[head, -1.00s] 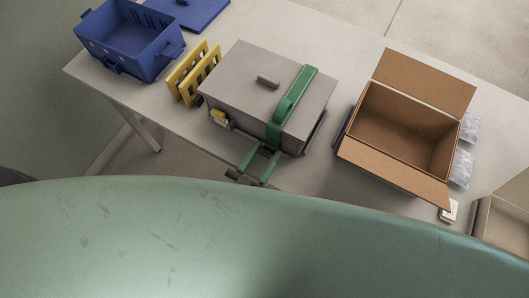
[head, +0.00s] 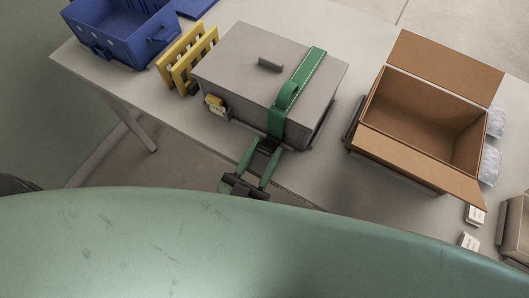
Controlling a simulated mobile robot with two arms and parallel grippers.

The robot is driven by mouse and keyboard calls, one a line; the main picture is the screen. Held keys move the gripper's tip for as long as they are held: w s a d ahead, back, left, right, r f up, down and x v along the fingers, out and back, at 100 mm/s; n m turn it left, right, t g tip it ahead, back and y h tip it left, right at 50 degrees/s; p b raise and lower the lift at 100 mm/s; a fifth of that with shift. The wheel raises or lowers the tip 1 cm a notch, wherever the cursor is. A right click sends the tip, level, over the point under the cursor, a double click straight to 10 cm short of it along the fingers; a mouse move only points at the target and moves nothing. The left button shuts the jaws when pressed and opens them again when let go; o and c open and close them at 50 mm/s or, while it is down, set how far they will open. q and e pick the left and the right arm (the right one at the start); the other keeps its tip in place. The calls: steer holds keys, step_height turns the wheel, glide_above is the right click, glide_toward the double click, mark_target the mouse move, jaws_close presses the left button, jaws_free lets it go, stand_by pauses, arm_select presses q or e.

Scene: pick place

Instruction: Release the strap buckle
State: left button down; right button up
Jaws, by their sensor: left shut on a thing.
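A grey box (head: 240,72) with a lid and a dark handle (head: 271,65) stands on the table. A green strap (head: 307,70) runs over the right part of its lid, with a raised loop (head: 288,95), and down the front side. My left gripper (head: 266,148), with green fingers, is at the lower front end of the strap. It is shut on the strap buckle, a dark piece mostly hidden between the fingers. My right gripper is not in view.
An open cardboard box (head: 425,110) stands right of the grey box. Yellow slotted panels (head: 188,58) and a blue crate (head: 118,35) stand to the left. The table's front edge (head: 180,142) is close to my gripper. My green body covers the bottom.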

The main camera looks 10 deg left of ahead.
arm_select(q)
steer(key=c, duration=0.9)
jaws_free()
steer(key=s+a, duration=0.1)
steer(key=s, duration=0.4)
steer(key=s+a+f, duration=0.1)
steer(key=s+a, duration=0.1)
steer(key=s, duration=0.3)
steer(key=s+a, duration=0.2)
steer(key=s, duration=0.4)
steer(key=shift+a+f+p, duration=0.1)
steer(key=shift+f+p, duration=0.2)
steer(key=shift+f, duration=0.1)
